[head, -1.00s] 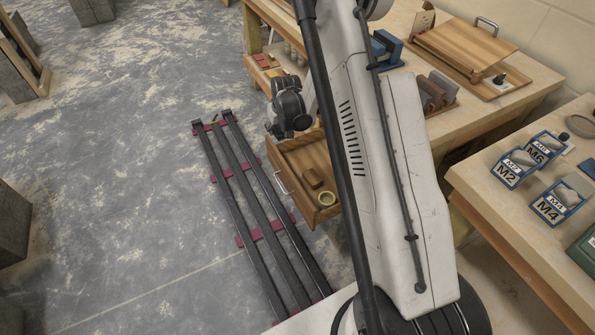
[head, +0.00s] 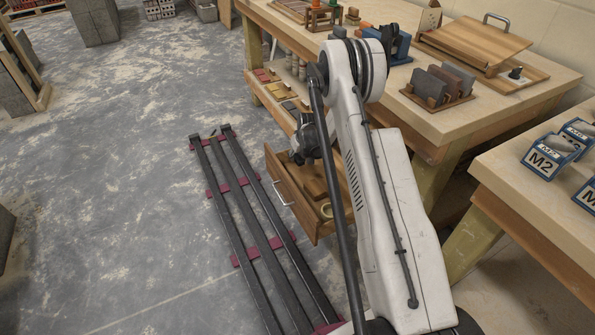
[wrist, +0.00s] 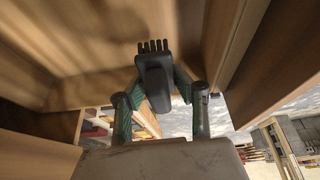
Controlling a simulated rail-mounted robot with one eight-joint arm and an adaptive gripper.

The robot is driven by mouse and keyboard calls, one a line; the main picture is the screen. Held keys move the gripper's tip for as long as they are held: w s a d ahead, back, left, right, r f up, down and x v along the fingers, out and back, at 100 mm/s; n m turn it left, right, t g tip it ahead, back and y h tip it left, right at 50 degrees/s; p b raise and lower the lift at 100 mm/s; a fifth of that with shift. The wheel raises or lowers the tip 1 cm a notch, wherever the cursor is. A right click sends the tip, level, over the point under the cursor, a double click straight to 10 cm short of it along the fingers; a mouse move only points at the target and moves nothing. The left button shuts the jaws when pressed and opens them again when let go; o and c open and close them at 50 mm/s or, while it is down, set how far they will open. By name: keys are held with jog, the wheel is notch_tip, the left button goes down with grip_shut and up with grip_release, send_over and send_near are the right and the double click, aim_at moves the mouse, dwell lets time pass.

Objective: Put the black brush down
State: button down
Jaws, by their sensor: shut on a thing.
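The black brush (wrist: 154,82) is in my gripper (wrist: 157,70) in the wrist view, with its short bristles pointing to the top of the picture. The green-padded fingers are shut on its dark body from both sides. Wooden surfaces lie close around it, and I cannot tell whether the brush touches any of them. In the head view, my dark wrist is at the pulled-out wooden drawer (head: 289,203) under the workbench. The fingers and brush are hidden there. A wooden block and a yellowish roll show partly inside the drawer.
The workbench (head: 449,122) carries a rack of slabs (head: 445,85) and a wooden board with a handle (head: 474,45). Shelves with small items sit behind the drawer. Dark rails (head: 243,220) lie on the floor to the left. A second bench (head: 520,185) is at right.

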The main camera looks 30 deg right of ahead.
aim_at(296, 169)
notch_tip(296, 169, down, 6)
jog(key=shift+f+b, duration=0.25)
jog(key=shift+b, duration=0.7)
jog(key=shift+f, duration=0.25)
jog(key=c, duration=1.4)
grip_release()
